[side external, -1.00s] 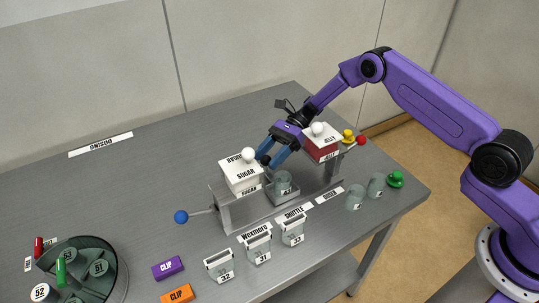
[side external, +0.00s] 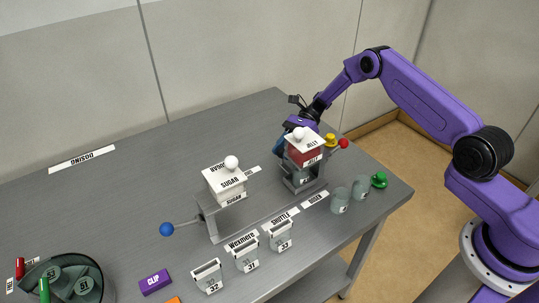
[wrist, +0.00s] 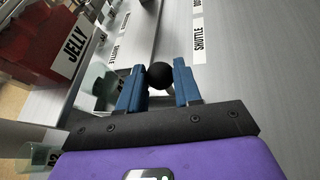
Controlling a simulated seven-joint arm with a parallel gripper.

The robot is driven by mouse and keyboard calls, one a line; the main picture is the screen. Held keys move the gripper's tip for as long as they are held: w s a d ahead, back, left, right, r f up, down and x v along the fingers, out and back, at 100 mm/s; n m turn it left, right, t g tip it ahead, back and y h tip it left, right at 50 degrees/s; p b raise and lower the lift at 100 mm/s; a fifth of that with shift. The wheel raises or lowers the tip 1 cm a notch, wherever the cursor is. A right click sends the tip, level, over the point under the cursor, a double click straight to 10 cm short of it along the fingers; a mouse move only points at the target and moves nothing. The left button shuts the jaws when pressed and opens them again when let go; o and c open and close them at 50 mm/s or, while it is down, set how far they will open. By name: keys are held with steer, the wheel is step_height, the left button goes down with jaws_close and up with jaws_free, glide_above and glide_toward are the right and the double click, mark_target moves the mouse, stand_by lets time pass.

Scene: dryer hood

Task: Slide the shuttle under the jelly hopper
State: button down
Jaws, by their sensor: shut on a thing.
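The shuttle (side external: 305,186) is a small grey metal carriage holding a glass cup. In the side view it stands beneath the red jelly hopper (side external: 305,154), which has a white lid and round knob. My gripper (wrist: 159,82) is shut on the shuttle's black ball knob (wrist: 160,74), held between its blue fingers. In the side view my gripper (side external: 281,143) is behind the jelly hopper, and its fingertips and the black knob are mostly hidden. The jelly hopper also shows at the left of the wrist view (wrist: 38,45).
The white sugar hopper (side external: 226,181) stands at the left end of the rail, beside a lever with a blue ball (side external: 167,229). Two glass cups (side external: 341,202) and a green knob (side external: 379,180) are at the right. Several labelled bins (side external: 245,259) line the front.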

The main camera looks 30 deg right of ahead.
steer(key=shift+d, duration=0.2)
steer(key=c, duration=0.8)
jaws_free()
steer(key=v, duration=1.7)
steer(key=shift+d+r, duration=0.1)
steer(key=shift+d, duration=0.05)
